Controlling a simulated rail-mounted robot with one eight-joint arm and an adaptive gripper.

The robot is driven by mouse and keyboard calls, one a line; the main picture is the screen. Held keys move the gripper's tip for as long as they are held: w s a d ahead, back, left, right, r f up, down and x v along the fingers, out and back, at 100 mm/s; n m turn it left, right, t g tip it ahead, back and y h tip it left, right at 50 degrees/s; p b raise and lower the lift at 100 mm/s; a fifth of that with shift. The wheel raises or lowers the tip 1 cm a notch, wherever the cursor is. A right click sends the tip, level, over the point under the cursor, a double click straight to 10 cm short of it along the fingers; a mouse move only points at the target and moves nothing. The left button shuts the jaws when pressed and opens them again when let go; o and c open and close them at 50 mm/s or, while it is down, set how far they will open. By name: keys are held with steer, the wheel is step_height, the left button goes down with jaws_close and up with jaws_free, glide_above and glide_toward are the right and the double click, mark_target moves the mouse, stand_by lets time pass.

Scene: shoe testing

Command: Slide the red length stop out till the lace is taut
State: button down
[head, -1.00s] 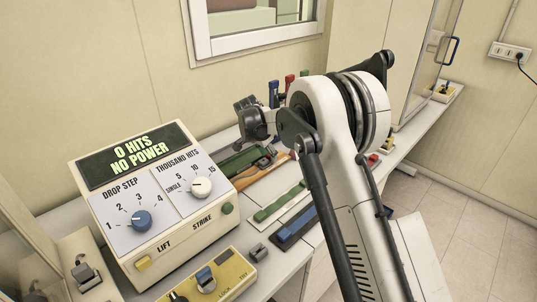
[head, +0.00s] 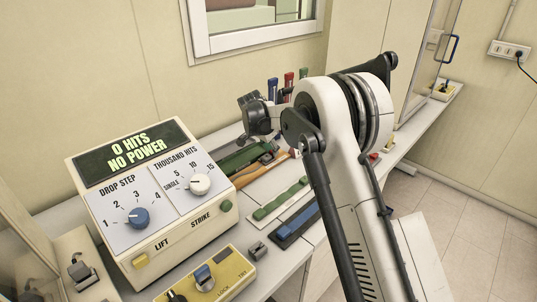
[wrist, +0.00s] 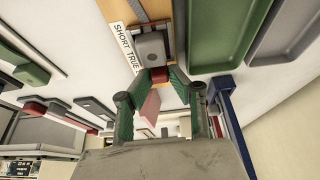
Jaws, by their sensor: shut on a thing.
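In the wrist view my gripper (wrist: 159,79) has its green-padded fingers closed on a small red piece (wrist: 158,73), which I take for the red length stop. It sits against a grey block (wrist: 151,48) on a wooden board (wrist: 123,13) with a ruler strip (wrist: 143,8) and a "SHORT TRUE" label (wrist: 126,47). A pale red strip (wrist: 150,104) shows between the fingers; I cannot tell if it belongs to the stop. I cannot make out the lace or its tautness. In the head view the fingers and stop are hidden behind my arm.
A green tray (wrist: 211,38) and a grey tray (wrist: 285,30) lie beside the board. A blue post (wrist: 222,90) stands close right of my gripper. In the head view, a control box (head: 150,190) reads "0 HITS NO POWER", with a yellow lock box (head: 215,278) in front.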

mark_target(263, 158)
steer(key=c, duration=1.6)
jaws_free()
steer(key=shift+r, duration=0.15)
steer(key=v, duration=1.1)
steer(key=shift+s+a+r, duration=0.1)
steer(key=shift+a+r, duration=0.05)
steer(key=shift+r, duration=0.2)
